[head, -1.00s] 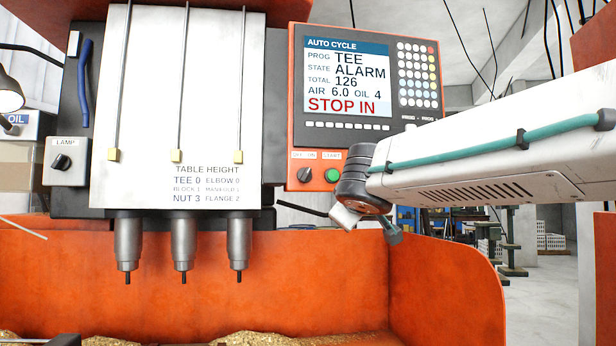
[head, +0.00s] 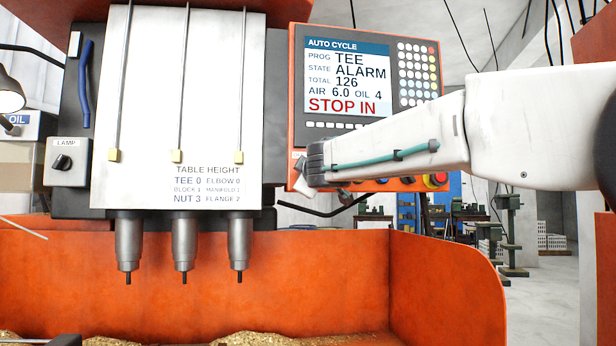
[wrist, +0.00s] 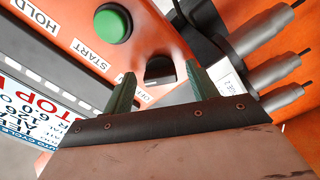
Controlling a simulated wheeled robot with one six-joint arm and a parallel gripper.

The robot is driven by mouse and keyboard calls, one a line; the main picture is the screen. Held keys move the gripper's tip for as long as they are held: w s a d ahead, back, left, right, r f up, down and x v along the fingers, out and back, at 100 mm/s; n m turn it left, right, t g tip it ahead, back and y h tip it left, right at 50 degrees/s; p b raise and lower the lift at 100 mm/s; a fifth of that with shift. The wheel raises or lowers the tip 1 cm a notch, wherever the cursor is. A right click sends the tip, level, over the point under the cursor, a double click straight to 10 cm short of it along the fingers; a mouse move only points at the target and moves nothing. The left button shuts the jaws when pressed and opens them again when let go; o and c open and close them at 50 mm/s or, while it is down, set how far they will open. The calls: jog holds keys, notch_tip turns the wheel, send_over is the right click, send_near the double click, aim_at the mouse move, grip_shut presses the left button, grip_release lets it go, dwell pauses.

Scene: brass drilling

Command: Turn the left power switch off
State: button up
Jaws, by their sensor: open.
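The power switch, a black rotary knob (wrist: 159,69) on the orange control panel (wrist: 150,30), shows in the wrist view between my fingers. My gripper (wrist: 162,76) is open, with one green finger on each side of the knob. I cannot tell whether the fingers touch it. The label by the knob is mostly covered by a finger, so its setting is unclear. In the head view my arm hides the knob, and my wrist end (head: 312,165) is at the panel's lower left corner.
A green START button (wrist: 113,24) is close by the knob. A red stop button (head: 435,180) is at the panel's lower right. The screen (head: 346,75) reads ALARM and STOP IN. Drill spindles (head: 183,245) hang left of the panel. A LAMP switch (head: 62,161) is far left.

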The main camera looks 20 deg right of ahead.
jog(key=c, duration=1)
jog(key=shift+n, duration=0.3)
jog(key=n, duration=1.1)
jog(key=shift+r, duration=0.1)
jog(key=shift+n, duration=0.3)
